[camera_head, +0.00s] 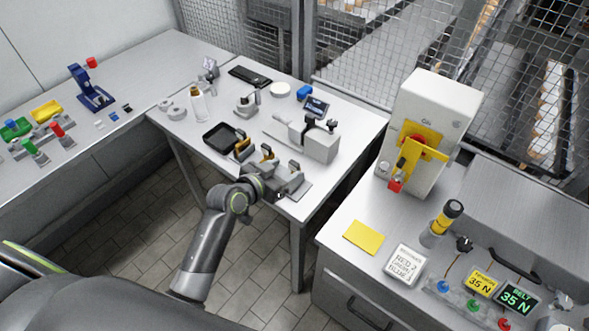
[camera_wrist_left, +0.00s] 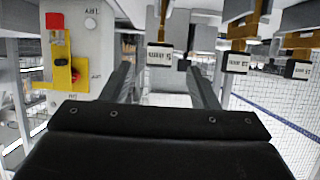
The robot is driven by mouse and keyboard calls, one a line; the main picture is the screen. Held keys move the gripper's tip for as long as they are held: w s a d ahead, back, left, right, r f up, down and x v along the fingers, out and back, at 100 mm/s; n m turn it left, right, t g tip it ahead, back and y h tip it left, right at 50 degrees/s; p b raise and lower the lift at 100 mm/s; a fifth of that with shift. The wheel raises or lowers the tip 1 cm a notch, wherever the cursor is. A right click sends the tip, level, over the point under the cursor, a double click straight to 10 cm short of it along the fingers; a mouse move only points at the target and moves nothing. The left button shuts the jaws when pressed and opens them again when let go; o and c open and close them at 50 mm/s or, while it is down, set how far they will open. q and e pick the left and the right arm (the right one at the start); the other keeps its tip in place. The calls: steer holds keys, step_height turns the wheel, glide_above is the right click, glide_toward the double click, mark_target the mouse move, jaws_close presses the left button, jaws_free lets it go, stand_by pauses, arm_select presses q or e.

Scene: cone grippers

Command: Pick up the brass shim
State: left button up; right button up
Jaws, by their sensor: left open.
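Several brass-coloured pieces stand in grey holders at the front of the middle table. One brass piece (camera_head: 267,151) is beside my left gripper (camera_head: 272,188); another brass piece (camera_head: 243,148) is farther left. In the left wrist view, which looks upside down, a brass piece (camera_wrist_left: 162,20) with a small white label (camera_wrist_left: 159,56) lies ahead, between the lines of my open left fingers (camera_wrist_left: 161,76). Two more labelled brass pieces (camera_wrist_left: 238,40) (camera_wrist_left: 301,45) are to its right. The labels are too small to read surely. The fingers appear empty. My right gripper is not in view.
A black tray (camera_head: 222,138) lies left of the holders, and a grey boxy device (camera_head: 321,143) stands behind them. A white cabinet with a yellow and red switch (camera_head: 418,143) stands right; it also shows in the left wrist view (camera_wrist_left: 68,45). Open floor lies between tables.

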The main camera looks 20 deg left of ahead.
mark_target(293, 165)
arm_select(q)
steer(key=shift+w+d+p, duration=0.25)
steer(key=shift+w+p, duration=0.15)
steer(key=shift+w, duration=0.1)
steer(key=shift+p+x, duration=0.5)
steer(key=shift+x, duration=1.55)
steer(key=shift+f, duration=0.15)
steer(key=shift+s, duration=0.1)
steer(key=c, duration=1.1)
